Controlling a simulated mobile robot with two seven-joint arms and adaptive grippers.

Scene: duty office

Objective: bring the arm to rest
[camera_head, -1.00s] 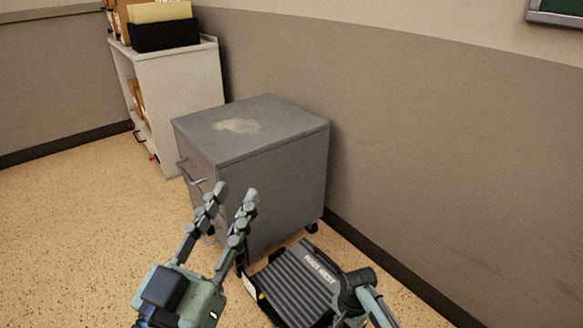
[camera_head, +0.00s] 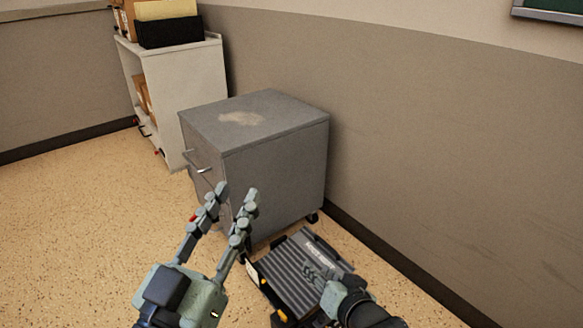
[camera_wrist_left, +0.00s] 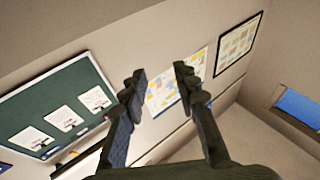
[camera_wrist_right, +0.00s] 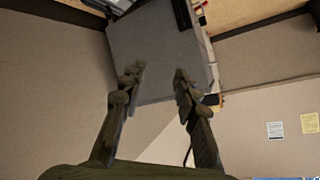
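My left gripper (camera_head: 235,193) stands up at the lower left of the head view with its two fingers apart. The left wrist view shows the same open fingers (camera_wrist_left: 160,74) with nothing between them. My right gripper (camera_head: 316,264) comes in from the bottom right, seen in front of the foot rest. Its fingers are hard to make out there, but the right wrist view shows them apart (camera_wrist_right: 158,76) and empty.
A grey drawer cabinet (camera_head: 272,175) stands by the wall, with a ribbed foot rest (camera_head: 284,278) in front. A pale shelf unit (camera_head: 190,78) holding a black box (camera_head: 170,32) is behind. The speckled floor at left is clear.

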